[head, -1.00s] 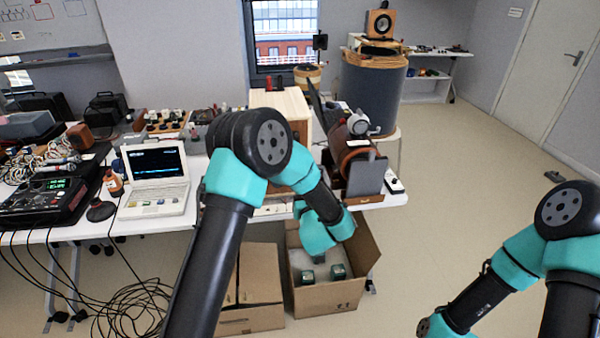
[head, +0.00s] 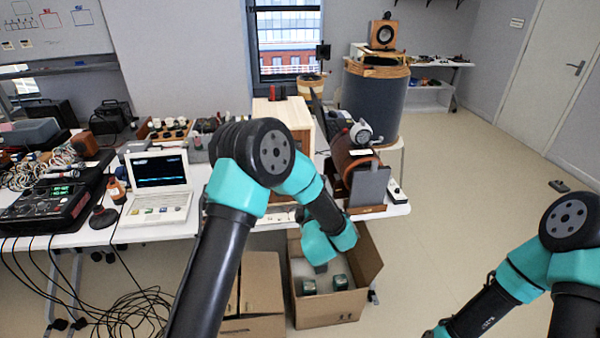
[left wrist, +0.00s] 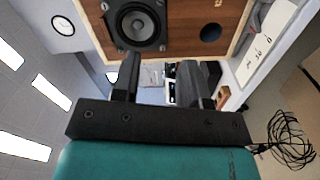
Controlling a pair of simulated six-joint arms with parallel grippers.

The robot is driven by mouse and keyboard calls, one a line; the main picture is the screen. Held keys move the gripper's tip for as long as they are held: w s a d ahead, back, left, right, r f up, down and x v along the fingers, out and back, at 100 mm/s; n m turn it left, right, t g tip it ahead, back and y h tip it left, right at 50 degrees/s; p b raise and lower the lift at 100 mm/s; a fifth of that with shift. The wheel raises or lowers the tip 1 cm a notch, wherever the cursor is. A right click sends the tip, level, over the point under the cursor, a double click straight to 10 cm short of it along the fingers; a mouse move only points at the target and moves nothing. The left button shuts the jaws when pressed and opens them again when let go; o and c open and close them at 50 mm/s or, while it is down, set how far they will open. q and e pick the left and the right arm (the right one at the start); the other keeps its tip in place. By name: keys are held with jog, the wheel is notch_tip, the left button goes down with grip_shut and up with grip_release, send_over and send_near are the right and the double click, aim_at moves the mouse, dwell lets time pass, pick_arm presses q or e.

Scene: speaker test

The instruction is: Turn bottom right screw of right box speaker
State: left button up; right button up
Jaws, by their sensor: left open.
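A wooden box speaker (left wrist: 180,50) fills the top of the left wrist view. In the head view a pale wooden box (head: 283,108) stands on the table, mostly hidden behind my left arm. The left fingers are not clear there. My right gripper is outside the frame, below the bottom edge.
A white laptop (head: 160,185), a black mixer (head: 45,205) and a brown cylindrical device (head: 350,165) stand on the white table (head: 90,238). An open cardboard box (head: 338,308) and coiled cables (head: 130,315) lie on the floor.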

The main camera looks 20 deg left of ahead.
pick_arm(q)
jog(key=shift+w, duration=0.1)
jog(key=x, duration=1.7)
jog(key=shift+w, duration=0.15)
grip_shut()
